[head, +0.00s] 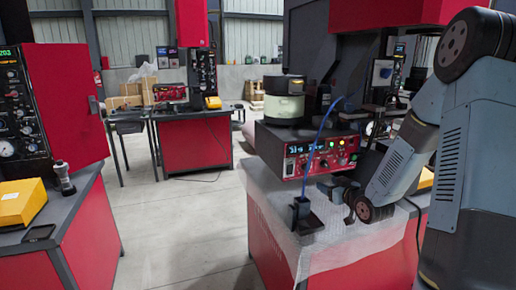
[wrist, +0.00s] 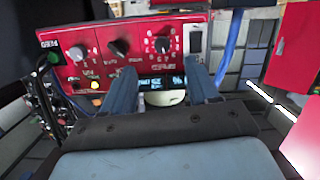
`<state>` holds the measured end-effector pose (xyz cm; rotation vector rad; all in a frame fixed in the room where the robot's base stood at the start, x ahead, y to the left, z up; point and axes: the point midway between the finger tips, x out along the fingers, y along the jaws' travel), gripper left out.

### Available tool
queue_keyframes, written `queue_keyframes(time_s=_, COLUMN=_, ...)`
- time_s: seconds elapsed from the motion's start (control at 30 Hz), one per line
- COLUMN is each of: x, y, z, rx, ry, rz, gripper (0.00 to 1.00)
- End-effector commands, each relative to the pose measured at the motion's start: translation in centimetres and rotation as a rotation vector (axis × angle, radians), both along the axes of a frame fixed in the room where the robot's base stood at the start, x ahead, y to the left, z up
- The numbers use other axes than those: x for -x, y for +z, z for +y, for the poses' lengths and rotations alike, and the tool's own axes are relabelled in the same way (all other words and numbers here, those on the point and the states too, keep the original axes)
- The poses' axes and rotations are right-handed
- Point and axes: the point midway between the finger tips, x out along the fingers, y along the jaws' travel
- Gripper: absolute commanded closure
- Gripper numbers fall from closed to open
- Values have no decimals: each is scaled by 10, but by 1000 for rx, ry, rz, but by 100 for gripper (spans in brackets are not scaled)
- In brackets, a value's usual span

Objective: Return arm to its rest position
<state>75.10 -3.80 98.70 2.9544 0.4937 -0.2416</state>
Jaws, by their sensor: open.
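My arm reaches in from the right in the head view, bent down over the bench with the feeder. My gripper (head: 338,188) is low in front of the feeder's red control panel (head: 318,153). In the wrist view my gripper (wrist: 162,80) is open, its two fingers apart with nothing held between them. The red control panel (wrist: 97,58), with knobs, a switch and a lit display, lies beyond the fingers. I cannot tell whether a finger touches it.
The bowl feeder (head: 284,103) sits on the control box. A blue cable (head: 316,147) runs down to a black holder (head: 302,213) on the pale bench mat (head: 300,254), left of my gripper. Another red bench (head: 197,143) stands behind. The floor (head: 180,235) at left is clear.

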Motion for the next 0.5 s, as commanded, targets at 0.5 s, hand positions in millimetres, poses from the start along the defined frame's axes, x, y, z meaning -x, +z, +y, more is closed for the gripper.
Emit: queue_keyframes(time_s=0.5, x=47, y=71, z=-3, rx=251, ry=-178, rz=293, gripper=40)
